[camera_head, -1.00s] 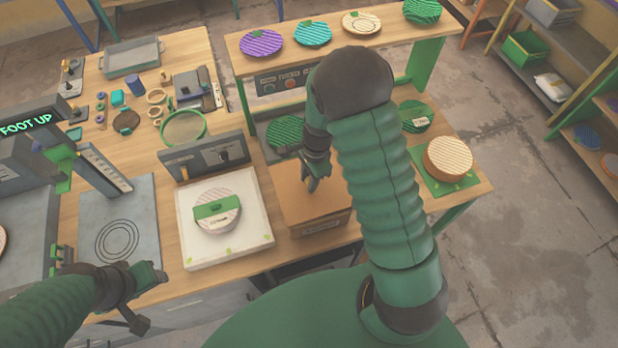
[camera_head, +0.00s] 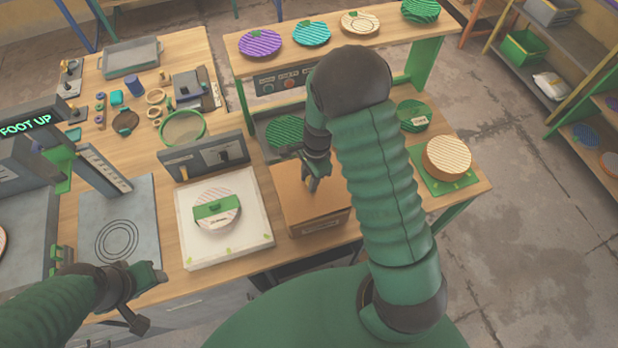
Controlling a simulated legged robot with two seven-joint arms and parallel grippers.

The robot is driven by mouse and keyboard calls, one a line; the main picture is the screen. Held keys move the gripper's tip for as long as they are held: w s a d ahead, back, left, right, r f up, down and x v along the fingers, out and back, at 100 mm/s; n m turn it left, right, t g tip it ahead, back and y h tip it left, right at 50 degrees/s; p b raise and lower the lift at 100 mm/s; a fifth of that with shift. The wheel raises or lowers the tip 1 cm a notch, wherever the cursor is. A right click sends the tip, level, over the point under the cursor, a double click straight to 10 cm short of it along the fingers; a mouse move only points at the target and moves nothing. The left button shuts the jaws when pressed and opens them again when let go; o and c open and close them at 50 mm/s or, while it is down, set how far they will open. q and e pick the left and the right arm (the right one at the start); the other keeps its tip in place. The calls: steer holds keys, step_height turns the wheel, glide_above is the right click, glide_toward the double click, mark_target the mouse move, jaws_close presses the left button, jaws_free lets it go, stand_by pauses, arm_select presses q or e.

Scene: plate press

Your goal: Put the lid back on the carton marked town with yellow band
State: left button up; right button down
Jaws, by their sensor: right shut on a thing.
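A brown cardboard carton (camera_head: 318,221) stands near the front edge of the bench, right of the white board. Its top looks flat and covered by a brown lid (camera_head: 292,199). A pale label shows on its front, too small to read, and I see no clear yellow band. My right gripper (camera_head: 312,188) points down at the carton's top and is shut on what looks like the lid; my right arm hides the carton's right side. Whether the lid sits fully down, I cannot tell. My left gripper (camera_head: 152,279) is at lower left, away from the carton; its jaw state is unclear.
A white board (camera_head: 256,241) with a round striped plate (camera_head: 220,197) under a green band is left of the carton. A grey control box (camera_head: 204,154) stands behind it. A striped round stack (camera_head: 447,157) sits on a green mat at right. Plates line the raised shelf.

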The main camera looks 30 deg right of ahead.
steer(key=shift+f+b, duration=0.3)
steer(key=shift+f, duration=0.35)
stand_by(0.6)
steer(key=shift+s+a+f, duration=0.1)
steer(key=shift+s, duration=0.05)
steer(key=c, duration=1.3)
jaws_free()
steer(key=o, duration=0.3)
steer(key=shift+f, duration=0.1)
steer(key=shift+c, duration=0.4)
steer(key=o, duration=0.4)
